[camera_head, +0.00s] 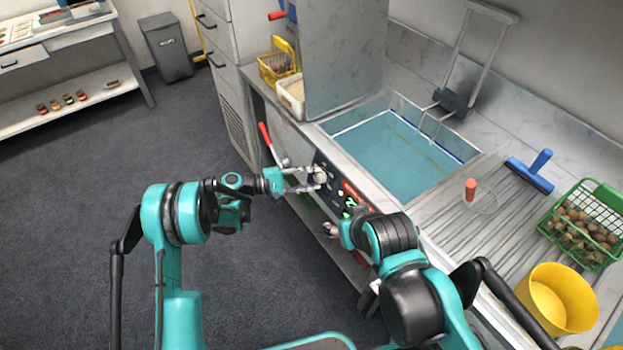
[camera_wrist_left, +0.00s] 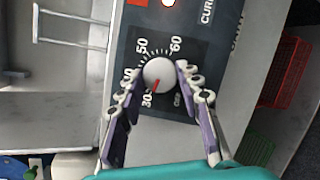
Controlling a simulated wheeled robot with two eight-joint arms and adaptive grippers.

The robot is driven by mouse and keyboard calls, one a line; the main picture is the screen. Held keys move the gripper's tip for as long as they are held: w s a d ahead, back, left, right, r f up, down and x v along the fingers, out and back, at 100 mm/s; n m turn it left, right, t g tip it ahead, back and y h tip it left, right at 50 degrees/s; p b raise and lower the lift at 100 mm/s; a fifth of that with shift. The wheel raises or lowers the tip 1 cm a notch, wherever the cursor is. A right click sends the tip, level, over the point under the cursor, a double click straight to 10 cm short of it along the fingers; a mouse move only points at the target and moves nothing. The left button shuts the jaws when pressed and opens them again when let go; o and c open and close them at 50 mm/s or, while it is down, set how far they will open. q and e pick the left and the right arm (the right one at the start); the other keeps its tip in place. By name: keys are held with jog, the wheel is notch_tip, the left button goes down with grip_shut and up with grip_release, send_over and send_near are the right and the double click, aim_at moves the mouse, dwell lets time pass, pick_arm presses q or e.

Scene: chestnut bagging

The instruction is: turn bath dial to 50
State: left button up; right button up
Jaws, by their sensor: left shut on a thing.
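The bath dial (camera_wrist_left: 158,72) is a round pale knob on a dark control panel (camera_wrist_left: 197,85), with a red pointer near the 30 mark. The printed 50 lies further round the scale, at the upper left in the left wrist view. My left gripper (camera_wrist_left: 157,75) is shut on the dial, one finger on each side. In the head view my left gripper (camera_head: 314,180) meets the panel on the bath's front, partly covering the dial. My right gripper (camera_head: 331,229) is beside the panel's lower end; its finger opening is unclear.
The water bath (camera_head: 395,155) is behind the panel. A green basket of chestnuts (camera_head: 590,215), a yellow bucket (camera_head: 555,300) and a blue scraper (camera_head: 530,173) are on the draining counter at right. A red-handled lever (camera_head: 266,134) stands left of the panel. The floor at left is clear.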

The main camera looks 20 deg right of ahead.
pick_arm(q)
jog(key=m+y, duration=0.1)
jog(key=m, duration=0.2)
jog(key=m+y, duration=0.1)
jog(key=m, duration=0.2)
jog(key=shift+d+r+p, duration=0.1)
jog(key=shift+r+p, duration=0.1)
jog(key=shift+p, duration=0.2)
jog(key=m+y, duration=0.1)
jog(key=m, duration=0.4)
jog(key=shift+s+d+r+m+y+p, duration=0.1)
jog(key=shift+r+m+y+p, duration=0.05)
jog(key=shift+m+y+p, duration=0.25)
jog(key=m+t, duration=0.1)
jog(key=m, duration=0.1)
jog(key=m+y, duration=0.1)
jog(key=m, duration=0.1)
jog(key=shift+s+t, duration=0.15)
jog(key=shift+t, duration=0.25)
jog(key=m+t, duration=0.1)
jog(key=m, duration=0.1)
jog(key=m+t+y+b, duration=0.1)
jog(key=m, duration=0.2)
jog(key=shift+s+d, duration=0.1)
jog(key=shift+s, duration=0.05)
jog(key=o, duration=1.2)
jog(key=shift+c, duration=0.2)
